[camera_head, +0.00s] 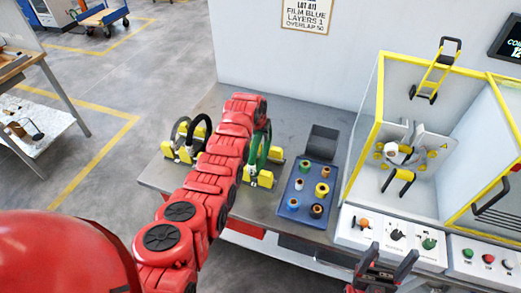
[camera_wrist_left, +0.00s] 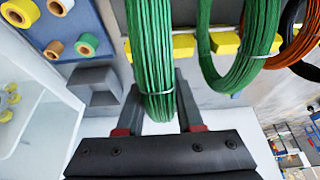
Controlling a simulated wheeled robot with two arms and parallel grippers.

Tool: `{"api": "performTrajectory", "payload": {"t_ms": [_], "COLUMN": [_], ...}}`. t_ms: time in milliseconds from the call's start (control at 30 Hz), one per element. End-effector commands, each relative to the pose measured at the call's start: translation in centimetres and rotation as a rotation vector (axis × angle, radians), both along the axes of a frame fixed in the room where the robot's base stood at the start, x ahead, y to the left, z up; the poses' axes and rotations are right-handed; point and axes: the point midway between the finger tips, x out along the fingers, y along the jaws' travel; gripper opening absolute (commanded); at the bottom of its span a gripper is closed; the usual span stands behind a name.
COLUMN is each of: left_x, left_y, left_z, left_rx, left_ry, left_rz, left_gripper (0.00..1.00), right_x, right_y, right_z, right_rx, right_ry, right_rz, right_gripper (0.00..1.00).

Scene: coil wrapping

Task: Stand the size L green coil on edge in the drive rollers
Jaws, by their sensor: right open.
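A green coil (camera_wrist_left: 156,50) hangs down between my left gripper's fingers (camera_wrist_left: 160,105) in the left wrist view. It overlaps the left finger's inner edge; I cannot tell whether the fingers press on it. A second green coil (camera_wrist_left: 240,50) stands beside it. In the head view, green coil (camera_head: 262,148) shows past my red left arm, which hides the left gripper's fingers. No size marks are readable. The yellow and grey rollers (camera_head: 400,180) sit inside the yellow-framed machine at right, with no coil on them. My right gripper (camera_head: 380,268) is open and empty at the bottom, before the control panel.
Dark coils (camera_head: 182,138) stand in yellow holders at the bench's left; an orange coil (camera_wrist_left: 300,35) shows in the wrist view. A blue tray (camera_head: 282,208) with several small rolls and a grey bin (camera_head: 322,140) lie between coils and machine (camera_head: 365,140). The yellow frame encloses the rollers.

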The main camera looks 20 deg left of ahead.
Motion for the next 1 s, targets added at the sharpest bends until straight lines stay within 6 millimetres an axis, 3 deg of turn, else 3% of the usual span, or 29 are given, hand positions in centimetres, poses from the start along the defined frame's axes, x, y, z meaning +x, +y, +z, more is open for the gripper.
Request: {"api": "performTrajectory", "payload": {"t_ms": [33, 167, 200, 1000], "left_x": [0.01, 0.01, 0.01, 0.04], "left_y": [0.0, 0.0, 0.0, 0.0], "left_z": [0.01, 0.03, 0.03, 0.08], "left_rx": [0.0, 0.0, 0.0, 0.0], "left_ry": [0.0, 0.0, 0.0, -0.001], "left_rz": [0.0, 0.0, 0.0, 0.0], "left_gripper": [0.25, 0.02, 0.0, 0.0], "right_x": [-0.01, 0.0, 0.0, 0.0], "right_y": [0.0, 0.0, 0.0, 0.0], "right_z": [0.0, 0.0, 0.0, 0.0], "right_rx": [0.0, 0.0, 0.0, 0.0], "right_ry": [0.0, 0.0, 0.0, 0.0], "right_rz": [0.0, 0.0, 0.0, 0.0], "right_gripper": [0.72, 0.72, 0.72, 0.72]}}
